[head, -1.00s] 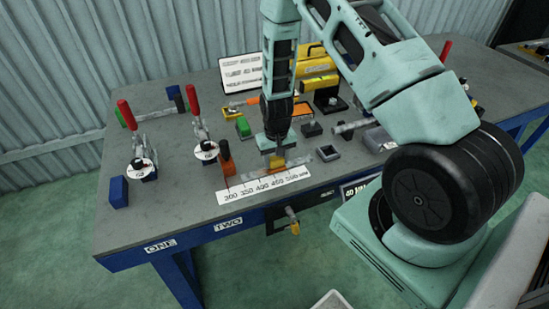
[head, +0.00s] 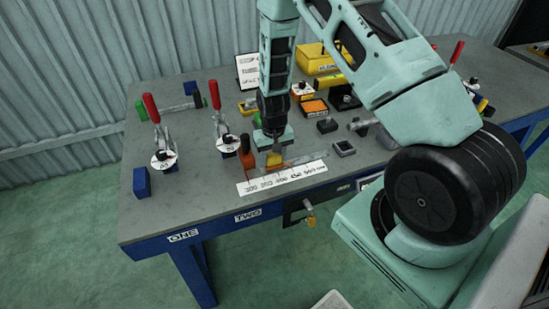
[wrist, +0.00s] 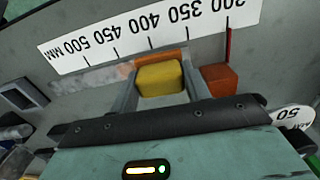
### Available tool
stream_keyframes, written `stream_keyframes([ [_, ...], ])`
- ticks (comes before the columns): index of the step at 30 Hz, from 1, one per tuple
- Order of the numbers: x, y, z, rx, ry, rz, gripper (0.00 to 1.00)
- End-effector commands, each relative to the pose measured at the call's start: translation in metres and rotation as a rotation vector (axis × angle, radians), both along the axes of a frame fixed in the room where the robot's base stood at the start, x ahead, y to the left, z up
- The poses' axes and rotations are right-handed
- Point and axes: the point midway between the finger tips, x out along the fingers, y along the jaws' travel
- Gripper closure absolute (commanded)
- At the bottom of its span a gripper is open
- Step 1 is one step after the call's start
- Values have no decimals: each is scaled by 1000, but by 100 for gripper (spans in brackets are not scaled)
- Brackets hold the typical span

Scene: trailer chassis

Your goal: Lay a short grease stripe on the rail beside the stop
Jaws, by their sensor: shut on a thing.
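My gripper (head: 273,150) is shut on a yellow block (wrist: 160,78), which sits between the two fingers in the wrist view. The yellow block also shows low under my gripper in the head view (head: 274,158). A pale, patchy rail strip (wrist: 88,78) runs along the numbered scale (wrist: 150,33). An orange-brown patch shows at the block's far edge; I cannot tell whether it is on the rail or part of the block. The orange stop (wrist: 220,80) stands beside the block, apart from it, near the 300 mark. It also shows in the head view (head: 248,158).
Two red-handled clamps (head: 155,125) (head: 220,120) and a blue block (head: 141,182) stand on the left of the bench. A grey square frame (head: 344,147) lies right of my gripper. Orange and yellow boxes stand behind.

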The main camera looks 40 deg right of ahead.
Motion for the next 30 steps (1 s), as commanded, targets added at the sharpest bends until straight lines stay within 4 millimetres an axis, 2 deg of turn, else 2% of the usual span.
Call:
stream_keyframes([
  [1, 3, -1, 16, -2, -7, -1, 78],
  [18, 10, -4, 65, -2, -5, 1, 78],
  [30, 11, -5, 69, -1, -4, 1, 78],
])
